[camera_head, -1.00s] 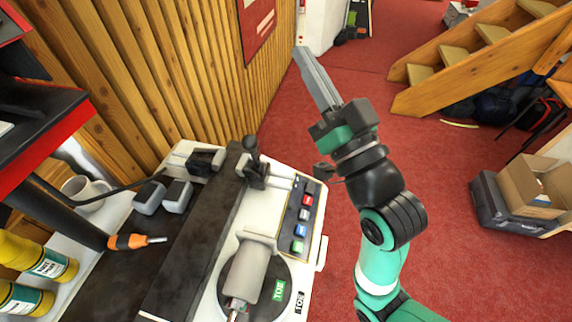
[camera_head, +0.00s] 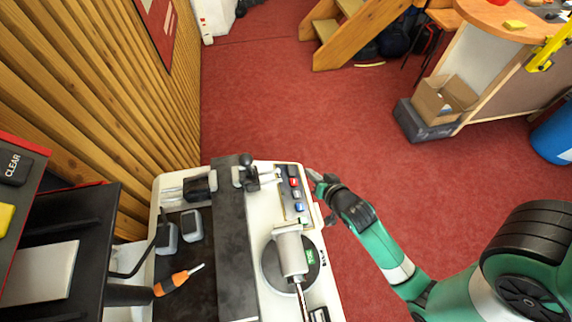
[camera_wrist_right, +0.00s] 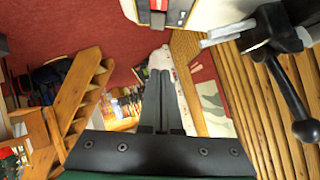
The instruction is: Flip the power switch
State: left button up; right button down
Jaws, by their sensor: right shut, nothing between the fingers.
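A pale bench machine (camera_head: 330,282) has a narrow panel of colored buttons (camera_head: 293,190) along its right side. I cannot tell for sure which control is the power switch. A black-knobbed lever (camera_head: 247,170) stands at the far end of the machine; it looms at the right of the right wrist view (camera_wrist_right: 285,85). My right gripper (camera_head: 317,178) is beside the machine's far right edge, just right of the panel; contact cannot be told. In the right wrist view its fingers (camera_wrist_right: 161,115) are together with nothing between them. My left gripper is not in view.
A grey cylinder (camera_head: 291,254) sits on a round black plate at the machine's near end. An orange-handled screwdriver (camera_head: 172,283) lies on the left. A wooden slat wall (camera_head: 120,110) borders the left; red floor (camera_head: 290,100) beyond is open.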

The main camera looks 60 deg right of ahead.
jog(key=b, duration=0.2)
send_over(293, 170)
jog(key=s, duration=0.2)
notch_tip(293, 170, down, 5)
jog(key=shift+a, duration=0.1)
jog(key=w+f, duration=0.1)
jog(key=f, duration=0.2)
jog(key=shift+w+f+b, duration=0.15)
jog(key=shift+w+b, duration=0.25)
jog(key=shift+w+f, duration=0.2)
jog(key=shift+f, duration=0.1)
